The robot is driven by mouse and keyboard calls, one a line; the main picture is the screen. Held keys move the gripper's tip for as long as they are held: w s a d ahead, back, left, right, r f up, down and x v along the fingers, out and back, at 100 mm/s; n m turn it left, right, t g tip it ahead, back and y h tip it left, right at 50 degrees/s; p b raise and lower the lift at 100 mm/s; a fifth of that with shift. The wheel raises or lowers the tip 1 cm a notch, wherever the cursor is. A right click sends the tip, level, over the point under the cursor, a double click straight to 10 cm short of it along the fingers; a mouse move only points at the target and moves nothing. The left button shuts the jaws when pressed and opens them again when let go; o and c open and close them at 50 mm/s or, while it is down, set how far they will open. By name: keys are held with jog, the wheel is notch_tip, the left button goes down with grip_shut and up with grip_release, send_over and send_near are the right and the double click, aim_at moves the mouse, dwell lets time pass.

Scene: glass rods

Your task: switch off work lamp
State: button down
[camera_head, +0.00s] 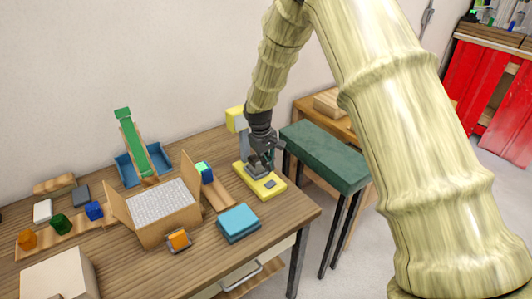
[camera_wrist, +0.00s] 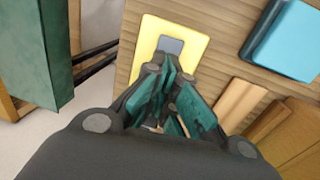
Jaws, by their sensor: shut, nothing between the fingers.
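The work lamp has a flat yellow base (camera_head: 279,188) near the right end of the wooden table and a yellow head (camera_head: 235,119) at the back, partly hidden by my arm. The base also shows in the wrist view (camera_wrist: 149,43). A grey rectangular switch (camera_wrist: 171,46) sits on it and also shows in the head view (camera_head: 270,184). My gripper (camera_head: 263,171) points down over the base. In the wrist view its shut, empty fingertips (camera_wrist: 166,72) appear just beside the switch; contact cannot be told. Whether the lamp is lit is unclear.
A blue block (camera_head: 238,222) lies in front of the lamp, and an open cardboard box (camera_head: 170,234) stands to the left. A dark green bench (camera_head: 325,155) is close on the right, past the table edge. Coloured blocks and a green slide (camera_head: 130,135) stand farther left.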

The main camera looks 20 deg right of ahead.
aim_at(267, 182)
jog(key=shift+w+d+f+p, duration=0.1)
jog(key=shift+d+f+p, duration=0.15)
jog(key=shift+f+p, duration=0.9)
jog(key=shift+d+f+p, duration=0.1)
jog(key=shift+d+f, duration=0.1)
jog(key=shift+f, duration=1.8)
jog(key=shift+f, duration=0.1)
jog(key=shift+d+f+y, duration=0.15)
jog(key=shift+y, duration=0.25)
jog(key=shift+a, duration=0.4)
jog(key=shift+s+a, duration=0.25)
jog(key=shift+a, duration=0.2)
